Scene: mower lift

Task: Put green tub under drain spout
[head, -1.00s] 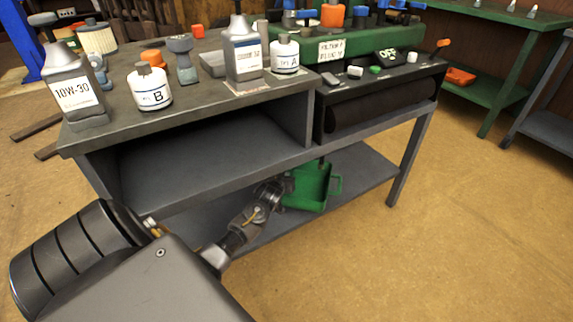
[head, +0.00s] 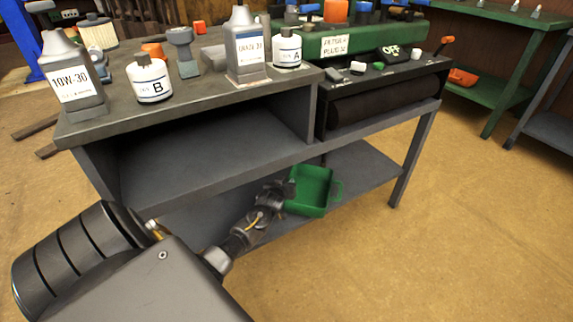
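The green tub (head: 316,184) is on the lower shelf under the right part of the bench, with its open top towards me and a small handle on its right side. My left gripper (head: 284,196) reaches in from the lower left and is at the tub's left side, seeming to touch it. Its fingertips are too small and dark to show whether they grip the wall. My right gripper is out of view.
The lower shelf (head: 368,170) is bare right of the tub, up to the bench leg (head: 412,160). The bench's upper compartment (head: 215,150) is empty, just above my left arm. Bottles stand on top, including bottle B (head: 152,88).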

